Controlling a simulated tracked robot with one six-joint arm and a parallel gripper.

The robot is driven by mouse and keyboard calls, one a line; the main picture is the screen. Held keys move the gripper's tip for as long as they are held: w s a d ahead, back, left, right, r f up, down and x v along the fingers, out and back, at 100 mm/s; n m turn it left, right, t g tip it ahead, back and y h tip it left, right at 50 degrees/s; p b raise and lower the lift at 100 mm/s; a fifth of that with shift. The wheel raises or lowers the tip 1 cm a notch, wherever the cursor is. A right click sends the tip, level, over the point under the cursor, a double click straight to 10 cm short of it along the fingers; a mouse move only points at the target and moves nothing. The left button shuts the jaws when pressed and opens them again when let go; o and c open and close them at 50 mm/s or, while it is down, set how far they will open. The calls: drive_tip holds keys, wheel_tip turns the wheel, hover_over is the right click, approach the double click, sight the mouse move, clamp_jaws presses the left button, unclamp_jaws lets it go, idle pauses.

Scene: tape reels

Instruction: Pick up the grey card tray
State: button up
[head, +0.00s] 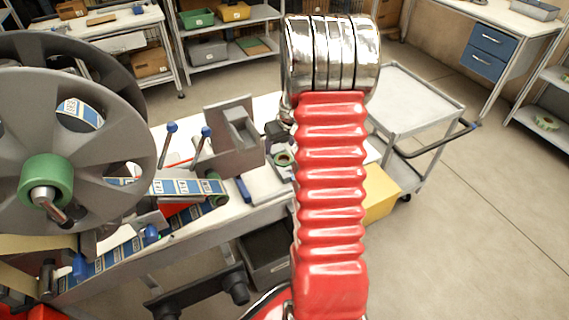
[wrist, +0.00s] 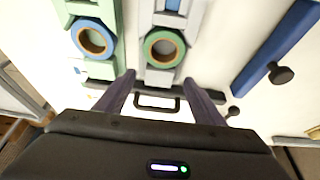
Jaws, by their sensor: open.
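In the wrist view, the grey card tray (wrist: 158,78) lies on a white surface, with a green-rimmed tape roll (wrist: 165,48) on it. A dark loop handle (wrist: 156,102) is at its near end. My gripper (wrist: 160,88) is open, with one dark finger on each side of the handle and a gap to both. Nothing is held between the fingers. I cannot tell the fingers' height above the tray.
A pale green tray (wrist: 103,70) with a blue roll (wrist: 95,38) lies close left of the grey tray. A blue bar (wrist: 275,45) with a black knob lies to the right. Large reels (head: 110,150) stand at the left, and a grey trolley (head: 415,105) is behind my arm.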

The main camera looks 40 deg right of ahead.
sight(278, 151)
drive_tip(key=shift+x, duration=1.9)
drive_tip(key=shift+c, duration=0.2)
drive_tip(key=c, duration=1.2)
